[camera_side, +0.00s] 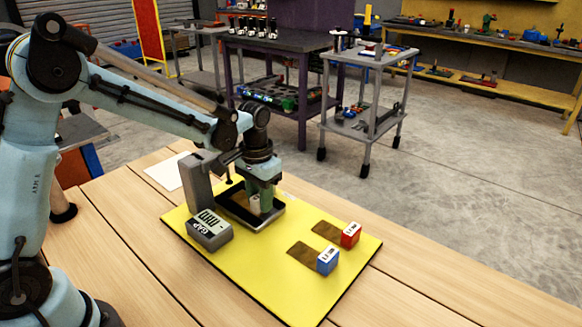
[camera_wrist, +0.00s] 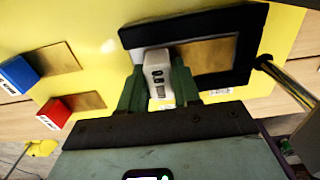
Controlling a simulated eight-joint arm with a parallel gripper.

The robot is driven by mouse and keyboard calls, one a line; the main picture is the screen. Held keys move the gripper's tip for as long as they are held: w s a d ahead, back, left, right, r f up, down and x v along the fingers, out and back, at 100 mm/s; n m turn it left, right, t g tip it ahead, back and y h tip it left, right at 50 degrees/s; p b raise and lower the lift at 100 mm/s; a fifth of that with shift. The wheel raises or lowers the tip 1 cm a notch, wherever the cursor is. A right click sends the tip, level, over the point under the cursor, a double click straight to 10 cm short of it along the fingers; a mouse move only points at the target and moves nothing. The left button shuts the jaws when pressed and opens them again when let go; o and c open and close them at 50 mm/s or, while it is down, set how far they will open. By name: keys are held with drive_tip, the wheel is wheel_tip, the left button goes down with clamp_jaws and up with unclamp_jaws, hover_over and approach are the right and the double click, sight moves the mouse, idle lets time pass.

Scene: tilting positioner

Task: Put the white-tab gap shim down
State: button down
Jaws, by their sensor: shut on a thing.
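The white-tab gap shim shows its white tab (camera_wrist: 158,74) in the wrist view, between the two green fingers of my gripper (camera_wrist: 158,90). A brass-coloured plate (camera_wrist: 207,54) reaches from the tab over a dark frame (camera_wrist: 247,42); whether it touches the frame I cannot tell. In the side view my gripper (camera_side: 262,197) points down at the dark-rimmed fixture (camera_side: 262,222), with the white tab (camera_side: 254,204) low between the fingers. The fingers partly hide the shim there.
A blue-tab shim (camera_side: 327,261) and a red-tab shim (camera_side: 350,235) lie on the yellow mat (camera_side: 300,297), right of the fixture. A grey gauge box (camera_side: 210,230) marked "GAP" stands at the fixture's left. The mat's front part is clear. A white sheet (camera_side: 172,172) lies behind.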

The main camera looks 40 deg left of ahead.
drive_tip(key=shift+f, duration=0.1)
drive_tip(key=c, duration=0.8)
unclamp_jaws()
wheel_tip(320, 180, up, 12)
drive_tip(key=s+f+t, duration=0.2)
drive_tip(key=s+t, duration=0.5)
drive_tip(key=s, duration=0.6)
drive_tip(key=shift+s+d, duration=0.25)
drive_tip(key=shift+s, duration=0.05)
